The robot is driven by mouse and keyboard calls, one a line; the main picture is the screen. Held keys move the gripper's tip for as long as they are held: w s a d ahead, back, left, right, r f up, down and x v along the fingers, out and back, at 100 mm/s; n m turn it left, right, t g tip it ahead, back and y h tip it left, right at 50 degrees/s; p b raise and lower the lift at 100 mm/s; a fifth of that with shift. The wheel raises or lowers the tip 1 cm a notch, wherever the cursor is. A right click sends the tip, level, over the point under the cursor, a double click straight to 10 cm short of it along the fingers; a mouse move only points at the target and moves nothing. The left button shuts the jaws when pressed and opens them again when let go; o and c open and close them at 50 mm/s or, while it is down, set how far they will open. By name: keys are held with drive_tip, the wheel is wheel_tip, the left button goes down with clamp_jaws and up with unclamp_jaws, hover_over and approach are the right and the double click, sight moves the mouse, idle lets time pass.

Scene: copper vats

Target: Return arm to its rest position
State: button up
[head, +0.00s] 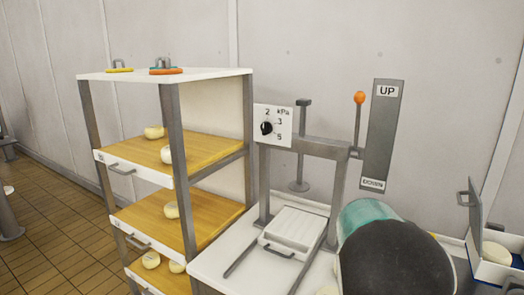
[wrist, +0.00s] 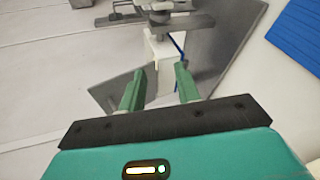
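My gripper (wrist: 160,72) shows in the wrist view with its two green fingers apart. A white upright piece (wrist: 160,54) with a blue edge shows in the gap between them, below a grey metal fitting (wrist: 160,15). I cannot tell how far beyond the fingertips it stands. I see nothing clamped. In the head view my arm (head: 395,258), teal and black, fills the lower right, in front of the white counter. My fingers are hidden in that view.
A press frame (head: 300,143) with a kPa dial (head: 267,127) and an orange-knobbed lever (head: 359,98) stands behind my arm, beside an UP/DOWN plate (head: 381,135). A shelf rack (head: 176,125) with cheeses is left. An open white box (head: 492,262) is right.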

drive_tip(key=s+a+r+t+y, duration=0.1)
drive_tip(key=s+a+t+y, duration=0.3)
drive_tip(key=s+a+y, duration=0.3)
drive_tip(key=s+a+n+t+y, duration=0.1)
drive_tip(key=s+a+t+y, duration=0.4)
drive_tip(key=s+a, duration=0.8)
drive_tip(key=a+y, duration=0.2)
drive_tip(key=a, duration=0.3)
drive_tip(key=shift+s+a+r, duration=0.3)
drive_tip(key=shift+a+r, duration=0.05)
